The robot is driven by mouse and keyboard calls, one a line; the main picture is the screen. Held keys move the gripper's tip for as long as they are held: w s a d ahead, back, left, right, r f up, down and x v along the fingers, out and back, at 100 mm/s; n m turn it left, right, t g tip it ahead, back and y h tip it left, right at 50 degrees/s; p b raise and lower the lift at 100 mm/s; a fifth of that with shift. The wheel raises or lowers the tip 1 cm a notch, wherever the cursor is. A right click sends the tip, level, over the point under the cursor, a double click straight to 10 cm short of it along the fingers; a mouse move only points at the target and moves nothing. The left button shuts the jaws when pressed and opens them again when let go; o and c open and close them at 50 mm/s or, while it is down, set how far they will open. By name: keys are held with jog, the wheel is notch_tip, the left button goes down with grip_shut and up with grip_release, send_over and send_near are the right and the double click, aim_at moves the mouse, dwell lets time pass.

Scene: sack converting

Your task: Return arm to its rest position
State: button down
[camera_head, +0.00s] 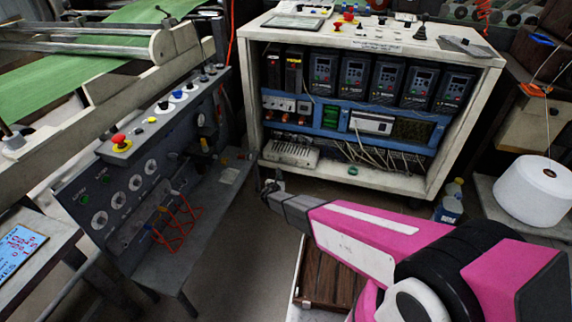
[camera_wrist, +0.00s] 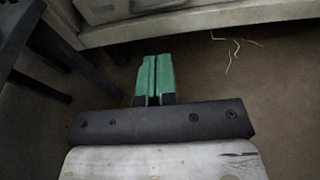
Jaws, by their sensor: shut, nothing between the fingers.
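My arm (camera_head: 375,235), pink and white, reaches in from the lower right in the head view. My gripper (camera_head: 268,187) is at its end, over the floor between the grey control panel and the open electrical cabinet. In the wrist view my gripper (camera_wrist: 153,62) has two green fingers lying side by side, shut with nothing between them. The fingertips point toward the lower edge of a pale cabinet, with bare floor under them.
The control panel (camera_head: 135,190) with knobs and red levers stands left of my gripper. The open cabinet (camera_head: 365,178) stands behind it. A white thread cone (camera_head: 533,190) and a blue-labelled bottle (camera_head: 449,208) are at the right. A brown wooden box (camera_head: 328,288) lies below my arm.

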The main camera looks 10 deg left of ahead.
jog(key=s+d+r+m+g+h, duration=0.25)
jog(key=d+r+m, duration=0.4)
jog(key=d, duration=0.45)
jog(key=s+d+r+m+g+h, duration=0.1)
jog(key=d+r+m+g+h, duration=0.1)
jog(key=d+r+m+g, duration=0.65)
jog(key=s+d+r+m+t+h, duration=0.1)
jog(key=d+r+m+t+h, duration=0.3)
jog(key=d, duration=0.9)
jog(key=s+d+r+m+g+y, duration=0.4)
jog(key=s+d+r+m, duration=0.1)
jog(key=s+m, duration=0.3)
jog(key=s+d+r+m+g+y, duration=0.4)
jog(key=s+d+r+m+y, duration=0.1)
jog(key=s, duration=0.5)
jog(key=d+r+m, duration=0.1)
jog(key=d+m, duration=0.1)
jog(key=m, duration=0.1)
jog(key=shift+s+r+g, duration=0.25)
jog(key=shift+r+g, duration=0.05)
jog(key=shift+y, duration=0.25)
